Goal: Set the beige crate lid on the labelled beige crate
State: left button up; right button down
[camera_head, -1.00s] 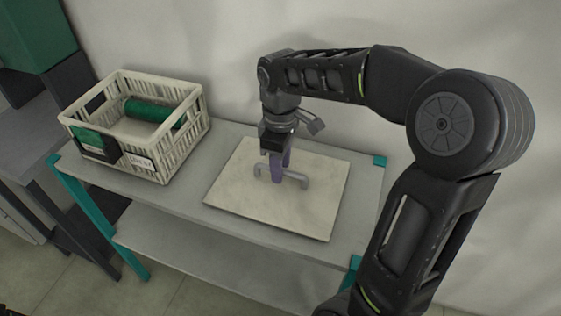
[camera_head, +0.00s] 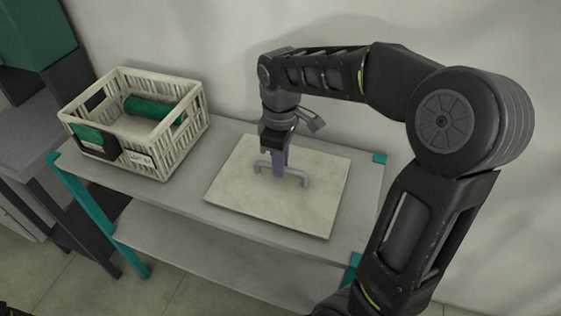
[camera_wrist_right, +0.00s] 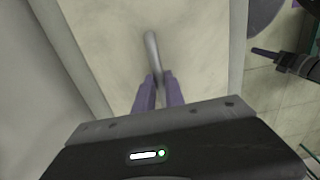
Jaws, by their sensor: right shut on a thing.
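The beige crate lid (camera_head: 310,213) is a flat panel with a grey bar handle (camera_head: 297,175), lying on the grey table in the head view. My right gripper (camera_head: 279,172) is above the lid, its purple fingers shut on the handle. The right wrist view shows the fingers (camera_wrist_right: 158,92) closed around the handle (camera_wrist_right: 152,48), with the lid (camera_wrist_right: 105,35) beneath. The labelled beige crate (camera_head: 184,138) stands open at the left of the table, with a white label (camera_head: 139,159) on its front.
A green roll (camera_head: 147,108) lies inside the crate. The grey table (camera_head: 228,137) has teal legs and a lower shelf (camera_head: 190,247). A narrow strip of bare tabletop separates crate and lid. A wall stands close behind.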

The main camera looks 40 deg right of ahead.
jog(key=shift+r, duration=0.15)
notch_tip(320, 180, up, 5)
jog(key=p, duration=0.4)
jog(key=shift+f, duration=0.2)
